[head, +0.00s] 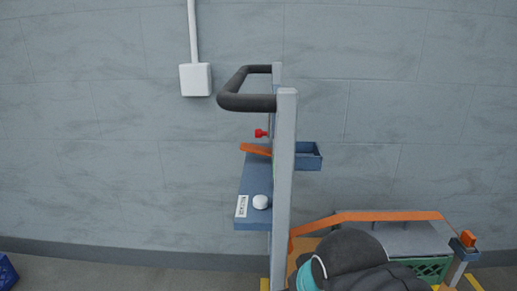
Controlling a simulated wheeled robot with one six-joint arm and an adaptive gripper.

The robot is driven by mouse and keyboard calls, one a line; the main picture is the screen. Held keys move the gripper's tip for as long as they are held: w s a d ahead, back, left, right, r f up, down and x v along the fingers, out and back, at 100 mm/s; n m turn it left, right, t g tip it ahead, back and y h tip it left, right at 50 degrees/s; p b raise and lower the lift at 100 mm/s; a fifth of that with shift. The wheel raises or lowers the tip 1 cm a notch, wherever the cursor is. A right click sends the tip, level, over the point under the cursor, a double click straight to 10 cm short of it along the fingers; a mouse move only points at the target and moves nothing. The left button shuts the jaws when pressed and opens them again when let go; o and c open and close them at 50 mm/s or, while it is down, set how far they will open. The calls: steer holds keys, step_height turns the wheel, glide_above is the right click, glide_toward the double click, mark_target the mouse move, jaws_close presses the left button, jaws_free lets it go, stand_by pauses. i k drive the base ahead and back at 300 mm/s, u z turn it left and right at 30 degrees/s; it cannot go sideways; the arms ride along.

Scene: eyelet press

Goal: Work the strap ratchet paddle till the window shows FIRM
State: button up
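An orange strap (385,215) runs over a grey-topped load with a green crate (432,269) at the lower right. At the strap's right side, an orange block (468,239) sits on a dark blue fitting (463,251) on a post; it may be the ratchet and its paddle, but it is too small to be sure. I cannot make out a window or the word FIRM. My dark arm with a teal ring covers the lower middle and hides part of the load. My gripper does not show.
A grey upright (286,170) with a black handle (245,101) stands mid-picture. It carries a blue shelf (255,187) with a white knob (262,202) and an unreadable label (241,206), plus a small blue tray (309,157). A grey wall stands behind.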

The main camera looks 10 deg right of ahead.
mark_target(247, 147)
steer(key=k, duration=0.5)
steer(key=u, duration=1.8)
steer(key=i, duration=1.5)
steer(key=z, duration=3.3)
